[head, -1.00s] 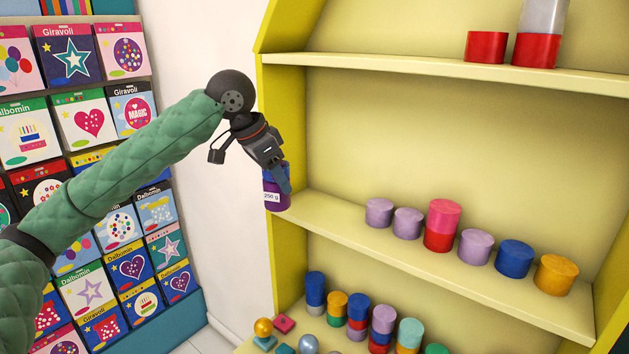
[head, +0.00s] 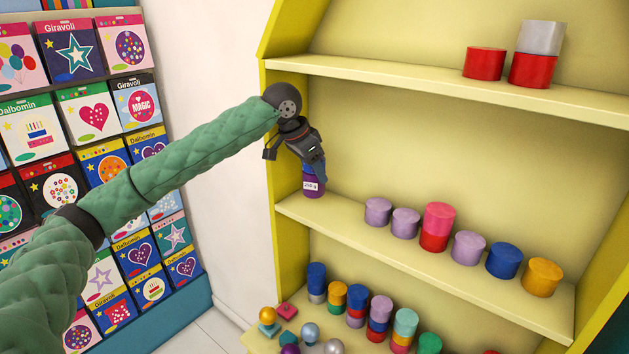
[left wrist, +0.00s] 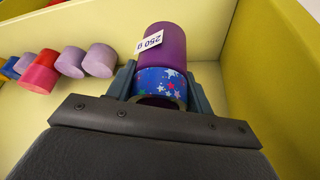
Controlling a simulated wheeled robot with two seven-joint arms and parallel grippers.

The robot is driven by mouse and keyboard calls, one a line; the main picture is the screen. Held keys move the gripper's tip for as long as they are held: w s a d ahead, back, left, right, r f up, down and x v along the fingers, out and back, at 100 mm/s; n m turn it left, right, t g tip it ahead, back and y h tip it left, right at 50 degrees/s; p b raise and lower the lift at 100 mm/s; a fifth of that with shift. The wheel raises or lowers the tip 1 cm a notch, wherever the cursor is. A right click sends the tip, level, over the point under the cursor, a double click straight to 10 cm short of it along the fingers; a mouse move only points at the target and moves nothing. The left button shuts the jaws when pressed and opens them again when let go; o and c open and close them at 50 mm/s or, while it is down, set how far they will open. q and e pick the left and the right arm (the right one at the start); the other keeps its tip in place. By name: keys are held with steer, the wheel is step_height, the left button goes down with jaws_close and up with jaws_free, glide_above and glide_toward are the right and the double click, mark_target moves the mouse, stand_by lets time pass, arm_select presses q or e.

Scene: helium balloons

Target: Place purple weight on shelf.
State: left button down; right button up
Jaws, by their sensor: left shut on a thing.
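The purple weight (head: 313,187) has a white "250 g" label. It is at the left end of the yellow middle shelf (head: 430,258), at or just above the surface; I cannot tell whether it touches. My left gripper (head: 314,172) is above it, shut on its blue starred upper part. In the left wrist view the purple weight (left wrist: 165,45) sticks out beyond the blue starred band (left wrist: 160,84), between the fingers of the left gripper (left wrist: 160,92). My right gripper is not in view.
Lilac weights (head: 378,211), a pink-and-red stack (head: 438,226), a blue weight (head: 504,260) and an orange weight (head: 542,277) stand in a row to the right. The yellow side panel (head: 271,150) is close on the left. A card rack (head: 95,150) stands further left.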

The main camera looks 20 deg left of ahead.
mark_target(315, 185)
arm_select(q)
steer(key=shift+f+p, duration=0.55)
steer(key=shift+f, duration=0.2)
step_height(315, 185, down, 3)
steer(key=p, duration=0.2)
steer(key=shift+w+p, duration=0.1)
steer(key=shift+p, duration=0.3)
steer(key=shift+d+f, duration=0.1)
steer(key=shift+f, duration=0.15)
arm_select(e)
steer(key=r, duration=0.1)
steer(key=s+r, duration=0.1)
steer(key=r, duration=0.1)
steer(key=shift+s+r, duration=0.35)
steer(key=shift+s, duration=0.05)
arm_select(q)
steer(key=c, duration=0.6)
jaws_free()
steer(key=shift+f, duration=0.1)
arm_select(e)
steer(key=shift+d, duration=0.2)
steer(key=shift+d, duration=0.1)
